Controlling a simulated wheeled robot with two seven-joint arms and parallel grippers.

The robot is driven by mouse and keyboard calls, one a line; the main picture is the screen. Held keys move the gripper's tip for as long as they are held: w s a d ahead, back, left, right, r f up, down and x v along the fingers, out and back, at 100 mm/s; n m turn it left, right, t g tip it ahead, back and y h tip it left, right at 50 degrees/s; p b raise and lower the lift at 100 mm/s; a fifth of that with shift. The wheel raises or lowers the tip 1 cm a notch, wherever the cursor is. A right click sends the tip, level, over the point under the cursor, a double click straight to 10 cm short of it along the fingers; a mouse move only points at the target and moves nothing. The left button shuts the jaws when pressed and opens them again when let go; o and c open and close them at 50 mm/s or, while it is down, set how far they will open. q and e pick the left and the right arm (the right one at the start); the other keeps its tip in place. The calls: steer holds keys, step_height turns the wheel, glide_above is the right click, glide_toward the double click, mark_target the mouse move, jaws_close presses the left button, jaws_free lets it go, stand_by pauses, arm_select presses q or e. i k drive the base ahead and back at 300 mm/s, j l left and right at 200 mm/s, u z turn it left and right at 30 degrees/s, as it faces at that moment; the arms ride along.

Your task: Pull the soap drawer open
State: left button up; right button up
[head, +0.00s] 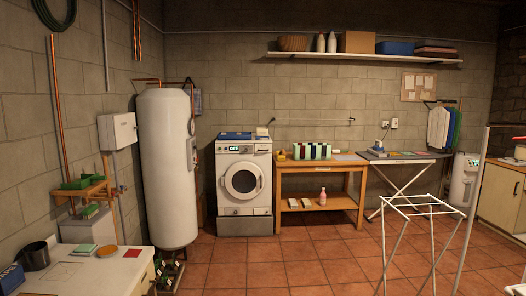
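A white washing machine (226,205) stands against the back wall on a grey plinth. Its round door (244,181) looks shut. A control panel (247,148) runs along the top of its front, with a small lit display (233,148) reading OFF. The soap drawer cannot be clearly picked out at this size, and nothing is seen sticking out from the panel. Neither of my grippers is in view. The machine is some way off across the floor.
A tall white tank (166,170) stands left of the machine and a wooden table (320,168) right of it. A white drying rack (420,208) stands at right, a white-topped counter (85,272) at front left. The tiled floor (285,270) between is clear.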

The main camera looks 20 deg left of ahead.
mark_target(259, 147)
steer(key=u, duration=0.5)
steer(key=i+u, duration=0.15)
steer(key=i, duration=0.6)
steer(key=i+l+u, duration=0.15)
steer(key=i, duration=0.65)
steer(key=i+u, duration=0.1)
steer(key=i, duration=1.6)
steer(key=i+j+z, duration=0.1)
steer(key=i, duration=1.6)
